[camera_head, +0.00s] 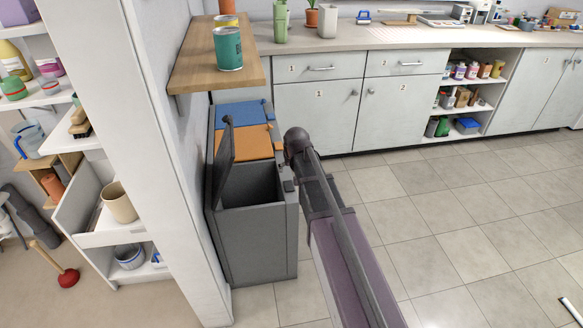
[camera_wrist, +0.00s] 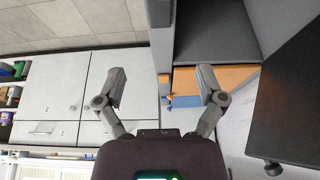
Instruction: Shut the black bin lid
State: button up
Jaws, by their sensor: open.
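The black bin lid (camera_head: 224,158) stands raised, nearly upright, on the left side of the nearest bin (camera_head: 254,245), by the wall. A small knob (camera_head: 230,120) shows at its upper end. The bin's dark inside is open to view. In the wrist view, the lid (camera_wrist: 290,95) is a dark panel at the right, with its knob (camera_wrist: 272,168) at the lower end. My gripper (camera_wrist: 162,85) is open and empty, its fingers wide apart. It is apart from the lid, beside the bin opening (camera_wrist: 215,30). In the head view, my arm mostly hides the gripper.
An orange lid (camera_head: 243,146) and a blue lid (camera_head: 241,113) lie shut behind the open bin. A wooden shelf (camera_head: 200,62) with a green can (camera_head: 228,48) overhangs at the left. A white wall post (camera_head: 170,160) stands left of the bins.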

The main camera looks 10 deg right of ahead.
dwell(0.7)
jog(key=s+d+f+g, duration=0.15)
jog(key=s+g, duration=0.25)
jog(key=s, duration=1.9)
notch_tip(320, 180, up, 18)
jog(key=p, duration=1.7)
jog(key=shift+s+f+g, duration=0.15)
jog(key=shift+f+g, duration=0.1)
jog(key=shift+g, duration=0.05)
jog(key=c, duration=1.2)
grip_shut()
jog(key=shift+a, duration=0.15)
